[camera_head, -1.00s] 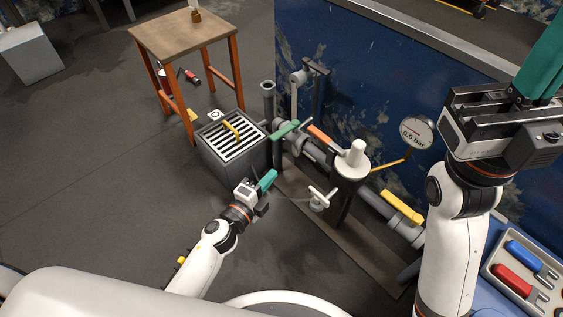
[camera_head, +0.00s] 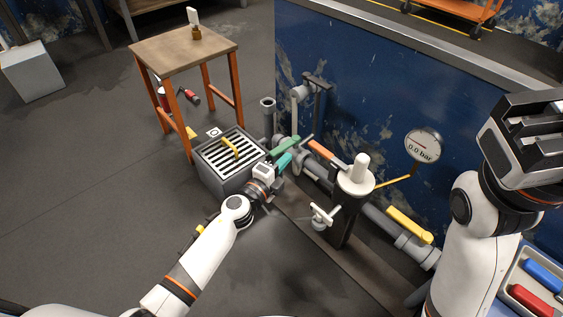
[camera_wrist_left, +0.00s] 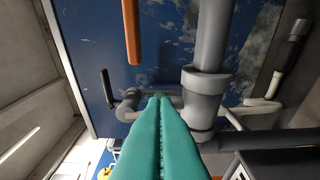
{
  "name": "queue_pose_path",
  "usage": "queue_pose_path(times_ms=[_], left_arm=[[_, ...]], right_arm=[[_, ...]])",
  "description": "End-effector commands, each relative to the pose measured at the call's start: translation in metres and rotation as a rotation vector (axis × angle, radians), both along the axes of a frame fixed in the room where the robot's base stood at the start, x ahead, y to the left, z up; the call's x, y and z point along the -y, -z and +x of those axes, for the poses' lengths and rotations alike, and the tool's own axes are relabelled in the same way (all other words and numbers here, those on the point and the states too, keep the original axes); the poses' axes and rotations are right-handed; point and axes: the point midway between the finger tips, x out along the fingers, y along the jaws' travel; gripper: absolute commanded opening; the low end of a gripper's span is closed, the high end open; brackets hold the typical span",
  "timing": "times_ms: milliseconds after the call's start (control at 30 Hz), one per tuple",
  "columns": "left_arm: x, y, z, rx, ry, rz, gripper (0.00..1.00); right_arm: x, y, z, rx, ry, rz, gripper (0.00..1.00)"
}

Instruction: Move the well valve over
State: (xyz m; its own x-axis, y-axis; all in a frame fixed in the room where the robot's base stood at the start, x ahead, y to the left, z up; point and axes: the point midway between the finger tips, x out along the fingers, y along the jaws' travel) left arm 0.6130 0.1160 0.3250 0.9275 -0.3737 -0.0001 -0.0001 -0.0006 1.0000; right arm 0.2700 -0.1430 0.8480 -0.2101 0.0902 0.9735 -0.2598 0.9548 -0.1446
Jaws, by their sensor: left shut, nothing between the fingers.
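Several lever handles sit on the grey pipework along the blue wall; no label shows which one is the well valve. A green lever (camera_head: 286,146) is nearest the grated box. An orange lever (camera_head: 320,149) is to its right, and it also seems to show at the top of the left wrist view (camera_wrist_left: 132,32). My left gripper (camera_head: 285,161) has its teal fingers shut and empty, just below the green lever; I cannot tell whether they touch it. In the left wrist view the fingers point at the pipework. My right gripper (camera_head: 528,135) is at the upper right, its fingertips not visible.
The grated box (camera_head: 220,178) with a yellow bar on it stands left of my left gripper. A dark post with a white cap (camera_head: 356,178), a yellow lever (camera_head: 408,224) and a 0.0 bar gauge (camera_head: 423,146) are to the right.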

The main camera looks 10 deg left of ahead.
Motion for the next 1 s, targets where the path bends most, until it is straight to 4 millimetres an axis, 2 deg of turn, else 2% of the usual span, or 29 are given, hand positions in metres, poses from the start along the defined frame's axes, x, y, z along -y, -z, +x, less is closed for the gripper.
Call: queue_pose_path(times_ms=[133,533,1000], left_arm=[[-0.006,0.0,0.004,0.0,0.0,0.0,0.0],[-0.007,0.0,0.004,0.0,0.004,-0.001,0.0],[-0.017,0.0,0.006,0.0,0.078,0.001,0.0]], right_arm=[[0.0,-0.001,-0.002,0.012,0.0,-0.001,0.0],[0.0,-0.002,-0.003,0.014,-0.002,0.003,0.0],[0.0,-0.004,-0.006,0.025,-0.002,0.005,0.0]])
